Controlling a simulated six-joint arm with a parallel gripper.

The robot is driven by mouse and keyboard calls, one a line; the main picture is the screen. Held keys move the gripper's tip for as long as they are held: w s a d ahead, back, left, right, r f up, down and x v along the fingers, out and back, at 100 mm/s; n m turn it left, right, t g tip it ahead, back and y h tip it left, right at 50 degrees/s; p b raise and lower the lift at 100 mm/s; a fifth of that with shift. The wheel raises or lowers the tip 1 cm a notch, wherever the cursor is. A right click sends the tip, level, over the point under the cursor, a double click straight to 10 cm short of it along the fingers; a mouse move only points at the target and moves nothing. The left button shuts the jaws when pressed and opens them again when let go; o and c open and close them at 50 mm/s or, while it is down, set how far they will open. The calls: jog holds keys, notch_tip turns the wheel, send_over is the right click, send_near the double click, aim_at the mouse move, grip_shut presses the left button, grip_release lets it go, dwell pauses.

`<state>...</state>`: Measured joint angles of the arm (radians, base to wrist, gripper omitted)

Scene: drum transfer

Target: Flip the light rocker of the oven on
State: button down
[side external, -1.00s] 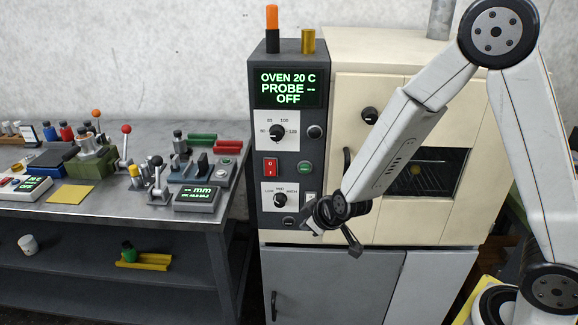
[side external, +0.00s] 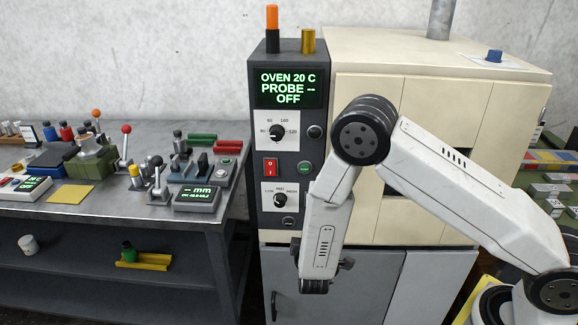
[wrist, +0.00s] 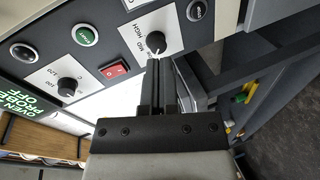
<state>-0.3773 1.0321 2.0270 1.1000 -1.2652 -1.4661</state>
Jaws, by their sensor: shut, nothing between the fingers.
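The oven (side external: 440,55) has a dark control panel (side external: 262,145) on its left, with a display (side external: 289,88) reading OVEN 20 C, PROBE --, OFF. The light rocker is hidden behind my arm in the side view. In the wrist view, a pale piece (wrist: 132,3), cut off by the top edge, may be it; its position cannot be told. My gripper (wrist: 156,63) is shut and empty, its fingertips close to the LOW-MED-HIGH dial (wrist: 158,44); contact cannot be told. In the side view my wrist hides the fingers.
Near my gripper are a red rocker (wrist: 115,69), a green START button (wrist: 85,36), a temperature dial (wrist: 69,87) and black round buttons (wrist: 196,10). A metal bench (side external: 120,215) with instruments stands left of the oven. A grey cabinet (side external: 350,275) is below it.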

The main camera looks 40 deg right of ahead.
jog(key=shift+s+d+f+n+h, duration=0.1)
jog(key=shift+s+f+n+h, duration=0.15)
jog(key=shift+s+h, duration=0.2)
jog(key=shift+s+d+f+n+h, duration=0.15)
jog(key=shift+s+n+h, duration=0.15)
jog(key=shift+h, duration=0.25)
jog(key=x, duration=1.4)
jog(key=shift+w+t, duration=0.2)
jog(key=shift+t, duration=0.1)
jog(key=shift+s, duration=0.1)
jog(key=s+a+f, duration=0.2)
jog(key=s+a, duration=0.7)
jog(key=shift+s+a, duration=0.35)
jog(key=shift+a, duration=0.05)
dwell(0.3)
